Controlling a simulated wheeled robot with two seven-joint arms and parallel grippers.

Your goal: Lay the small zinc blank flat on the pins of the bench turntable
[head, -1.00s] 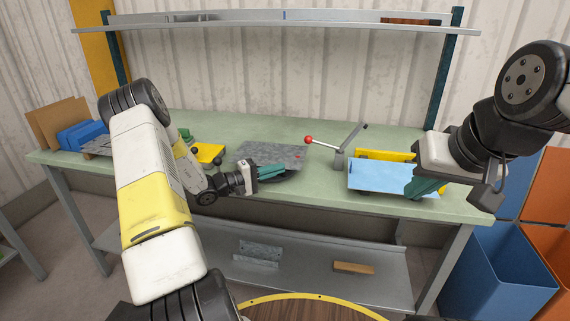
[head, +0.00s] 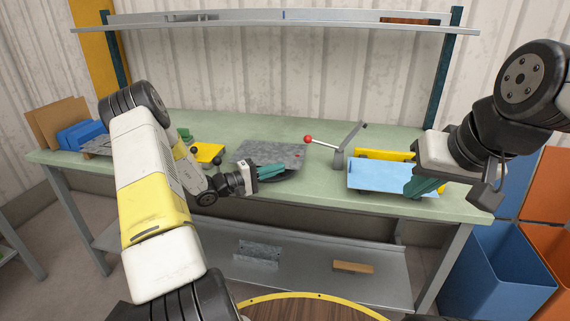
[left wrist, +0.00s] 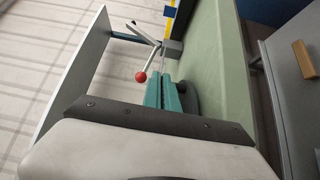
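The zinc blank (head: 262,151) is a mottled grey sheet with a small red mark near its right side. It lies nearly level over the bench. My left gripper (head: 272,171) has its teal fingers close together at the blank's front edge and appears shut on it. Below and beside the fingers is the dark round turntable (head: 284,177), mostly covered; its pins are hidden. The left wrist view shows the fingers (left wrist: 164,95) beside the dark disc (left wrist: 188,97). My right gripper (head: 424,184) points down by a light blue sheet (head: 380,175); whether it is shut is unclear.
A lever with a red ball (head: 308,139) stands right of the blank. Yellow blocks lie behind the blue sheet and at a yellow part (head: 208,153) left of the blank. An upper shelf (head: 270,24) spans the back. The bench (head: 330,203) is clear along its front.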

